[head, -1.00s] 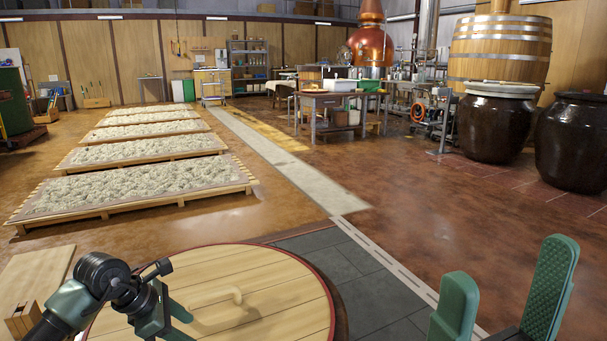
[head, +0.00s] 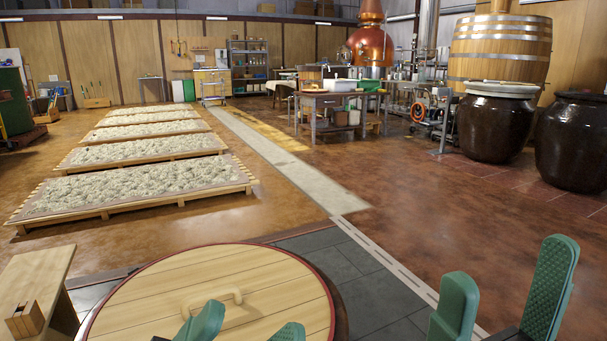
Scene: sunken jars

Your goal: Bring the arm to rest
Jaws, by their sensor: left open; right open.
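My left gripper (head: 246,328) shows only as two green fingertips at the bottom edge, in front of the round wooden lid's near part. Its fingers are apart with nothing seen between them; the rest of that arm is out of view. My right gripper (head: 503,300) is at the bottom right, its two green fingers wide apart and empty. The round wooden lid (head: 150,285) with a dark red rim lies flat. Its wooden handle (head: 212,299) stands free, just beyond the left fingertips; I cannot tell the gap.
A wooden bench (head: 38,268) with a small wooden block (head: 25,320) stands at the left. Dark tiles (head: 370,290) lie right of the lid. Beyond are low beds of pale grain (head: 140,185) and, far right, large brown jars (head: 495,125). The brown floor between is clear.

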